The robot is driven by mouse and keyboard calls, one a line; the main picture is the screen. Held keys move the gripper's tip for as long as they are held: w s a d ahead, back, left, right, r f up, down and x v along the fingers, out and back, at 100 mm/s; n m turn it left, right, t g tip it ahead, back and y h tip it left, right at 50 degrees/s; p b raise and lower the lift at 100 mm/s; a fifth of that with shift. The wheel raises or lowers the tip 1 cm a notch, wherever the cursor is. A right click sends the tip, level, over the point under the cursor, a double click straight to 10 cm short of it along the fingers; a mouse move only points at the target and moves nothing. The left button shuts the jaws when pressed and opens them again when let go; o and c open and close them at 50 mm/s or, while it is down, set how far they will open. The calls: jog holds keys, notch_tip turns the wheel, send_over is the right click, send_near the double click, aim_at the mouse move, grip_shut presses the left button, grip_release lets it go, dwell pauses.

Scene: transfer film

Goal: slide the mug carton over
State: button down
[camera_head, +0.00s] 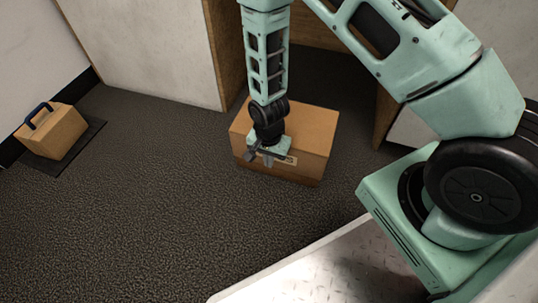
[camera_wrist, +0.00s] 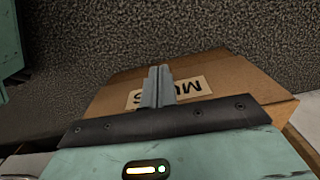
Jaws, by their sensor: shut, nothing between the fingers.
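The mug carton (camera_head: 308,125) is a brown cardboard box resting on the dark carpet. In the wrist view the carton (camera_wrist: 228,75) shows a pale label with dark letters, upside down and partly covered by my fingers. My gripper (camera_head: 267,160) points down at the carton's near side, in front of the labelled face. In the wrist view my gripper (camera_wrist: 159,72) has its two grey fingers together with nothing between them. I cannot tell whether the fingers touch the carton. My arm and gripper hide part of the carton's top and near face.
Behind the carton is a dark recess between a pale wood-edged panel (camera_head: 150,50) and another panel on the right. A cardboard case with a dark handle (camera_head: 55,135) sits on a dark mat (camera_head: 85,143) at the left. The carpet (camera_head: 150,210) left of and in front of the carton is clear.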

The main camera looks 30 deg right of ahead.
aim_at(292, 109)
jog(key=shift+w+d+f+b, duration=0.15)
jog(key=shift+w+d+b, duration=0.35)
jog(key=shift+w+d, duration=0.25)
jog(key=shift+w+d+f+b, duration=0.15)
jog(key=shift+w+d+b, duration=0.4)
jog(key=shift+d, duration=0.2)
jog(key=w+d+p, duration=0.2)
jog(key=w+d, duration=0.1)
jog(key=d, duration=0.1)
jog(key=w+d+p, duration=0.2)
jog(key=w+d, duration=0.2)
jog(key=w+d+p, duration=0.2)
jog(key=w+d, duration=0.2)
jog(key=shift+w+d+r+p, duration=0.15)
jog(key=shift+w+d+p, duration=0.1)
jog(key=shift+d+p, duration=0.1)
jog(key=w+d+b, duration=0.1)
jog(key=w+d, duration=0.7)
jog(key=d, duration=0.1)
jog(key=shift+a, duration=0.15)
